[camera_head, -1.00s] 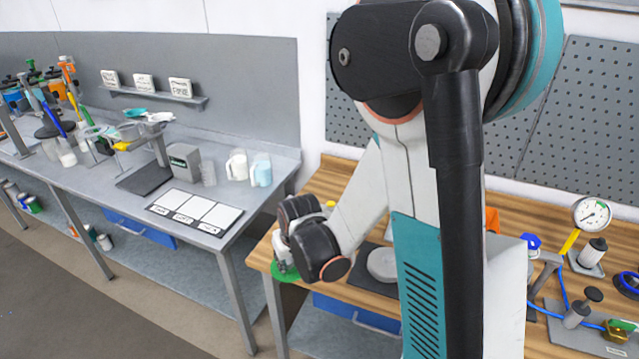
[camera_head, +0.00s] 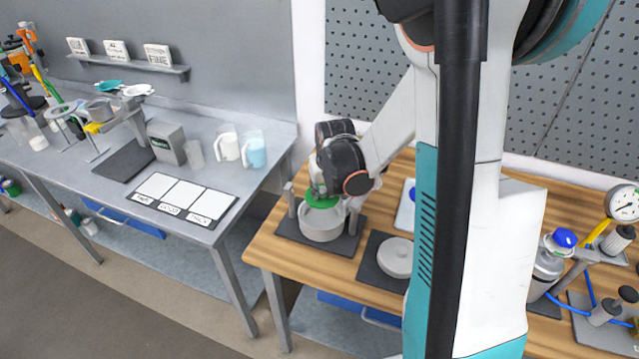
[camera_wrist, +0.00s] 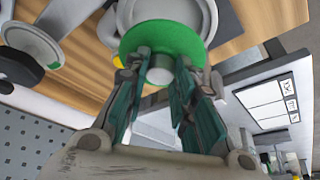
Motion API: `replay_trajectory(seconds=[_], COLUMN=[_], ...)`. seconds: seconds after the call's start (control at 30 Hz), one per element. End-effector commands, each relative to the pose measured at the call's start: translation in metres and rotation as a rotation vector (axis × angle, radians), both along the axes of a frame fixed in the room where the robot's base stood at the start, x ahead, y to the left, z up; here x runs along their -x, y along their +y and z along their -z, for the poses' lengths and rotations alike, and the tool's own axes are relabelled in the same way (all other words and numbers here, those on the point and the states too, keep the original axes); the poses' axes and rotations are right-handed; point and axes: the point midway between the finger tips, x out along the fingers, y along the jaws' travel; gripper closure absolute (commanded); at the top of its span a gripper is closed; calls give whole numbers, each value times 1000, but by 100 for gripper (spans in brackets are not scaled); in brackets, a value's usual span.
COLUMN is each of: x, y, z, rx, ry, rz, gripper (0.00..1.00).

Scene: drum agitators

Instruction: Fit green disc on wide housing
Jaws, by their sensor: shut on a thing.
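The green disc (camera_head: 321,199) is held flat by my gripper (camera_head: 324,187), just above or at the open top of a round light-grey housing (camera_head: 322,228). The housing has an upright post on each side. In the wrist view, the green disc (camera_wrist: 168,40) has a pale central hub (camera_wrist: 160,70) between the fingers of my gripper (camera_wrist: 160,74). The disc hides much of the housing rim (camera_wrist: 205,16) behind it. I cannot tell whether the disc touches the housing. A lower round grey-white piece (camera_head: 398,257) stands to the right of it.
The housing stands on a dark mat (camera_head: 290,232) near the left end of the wooden bench (camera_head: 268,255). A second dark mat (camera_head: 372,272) holds the lower round piece. A blue-capped bottle (camera_head: 548,265) and a gauge (camera_head: 622,203) stand at the right. A grey bench (camera_head: 255,190) is at the left.

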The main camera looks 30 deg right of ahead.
Motion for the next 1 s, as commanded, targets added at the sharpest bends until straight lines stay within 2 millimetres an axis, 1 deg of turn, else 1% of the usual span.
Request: replay_trajectory(seconds=[0.27, 0.7, 0.8, 1.0], x=[0, 0, 0, 0], y=[0, 0, 0, 0], z=[14, 61, 69, 75], rx=[0, 0, 0, 0], ry=[0, 0, 0, 0], rz=[0, -1, -1, -1], gripper=[100, 100, 100, 100])
